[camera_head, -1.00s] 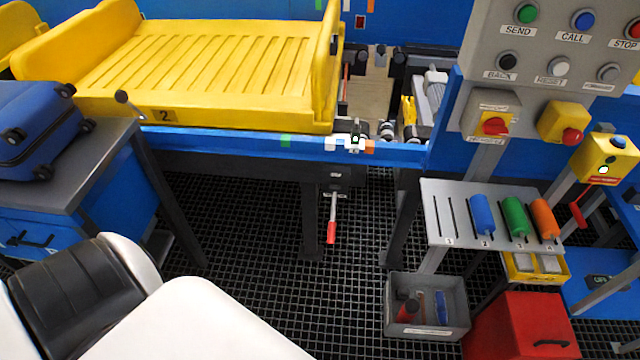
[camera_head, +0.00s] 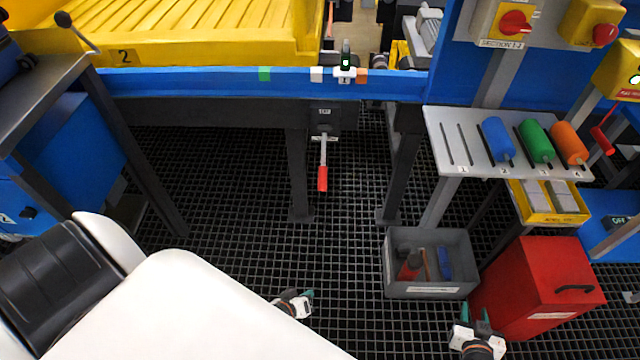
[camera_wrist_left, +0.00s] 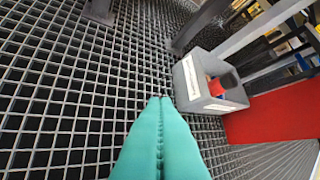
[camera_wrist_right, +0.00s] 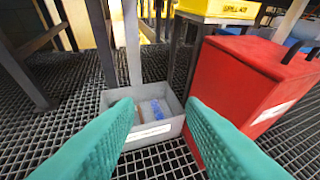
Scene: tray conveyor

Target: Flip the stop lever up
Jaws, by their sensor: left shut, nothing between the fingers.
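The stop lever (camera_head: 323,165) hangs straight down from a dark box under the blue conveyor rail. It has a grey shaft and a red grip at its lower end. My left gripper (camera_head: 306,296) is low over the floor grating, below the lever and apart from it. In the left wrist view its green fingers (camera_wrist_left: 161,100) are together with nothing between them. My right gripper (camera_head: 478,318) is at the bottom right, in front of the red box. In the right wrist view its green fingers (camera_wrist_right: 160,104) are spread wide and empty.
A grey bin (camera_head: 430,288) with tools and a red box (camera_head: 530,300) stand on the floor at the right. A grey shelf (camera_head: 450,150) holds coloured rollers above them. Dark conveyor legs (camera_head: 298,180) flank the lever. The grating below the lever is clear.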

